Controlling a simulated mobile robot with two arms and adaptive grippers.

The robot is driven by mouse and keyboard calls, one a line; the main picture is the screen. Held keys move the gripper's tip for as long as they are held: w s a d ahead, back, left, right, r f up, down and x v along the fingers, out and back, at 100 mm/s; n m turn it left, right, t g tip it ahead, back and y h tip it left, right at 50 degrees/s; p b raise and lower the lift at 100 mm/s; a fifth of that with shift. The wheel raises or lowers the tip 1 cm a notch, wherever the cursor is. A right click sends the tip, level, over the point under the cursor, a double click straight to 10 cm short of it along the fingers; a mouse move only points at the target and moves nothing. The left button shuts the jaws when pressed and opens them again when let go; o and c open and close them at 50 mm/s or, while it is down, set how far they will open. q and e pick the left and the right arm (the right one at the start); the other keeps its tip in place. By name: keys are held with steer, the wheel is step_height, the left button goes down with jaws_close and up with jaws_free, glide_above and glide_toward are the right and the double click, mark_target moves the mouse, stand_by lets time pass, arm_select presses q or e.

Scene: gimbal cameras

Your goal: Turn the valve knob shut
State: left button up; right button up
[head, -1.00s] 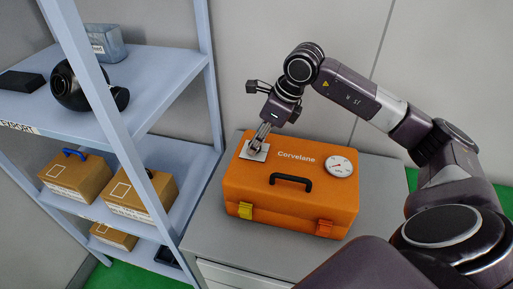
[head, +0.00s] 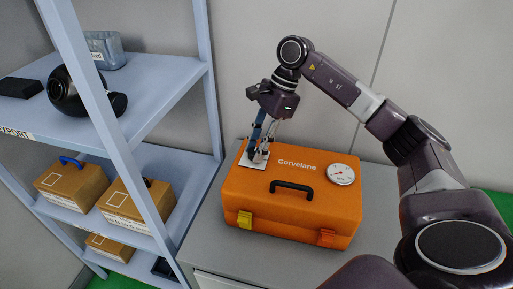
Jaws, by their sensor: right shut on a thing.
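An orange case (head: 270,222) marked Corvelane lies on a grey cabinet. A pale square plate (head: 247,161) sits at the back left of its lid. My right gripper (head: 260,155) points down over this plate, its fingers shut on the valve knob, which is mostly hidden between them. A round white gauge (head: 341,174) with a red needle is at the lid's right, apart from the gripper. My left gripper does not show.
The grey cabinet top (head: 205,240) is bare around the case. A blue-grey shelf rack (head: 150,95) with several cardboard boxes stands close on the left.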

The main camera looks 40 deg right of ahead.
steer(key=shift+n, duration=0.3)
stand_by(0.4)
steer(key=o, duration=1.2)
steer(key=shift+c, duration=0.2)
steer(key=shift+r, duration=0.15)
steer(key=v, duration=1.2)
steer(key=shift+w, duration=0.2)
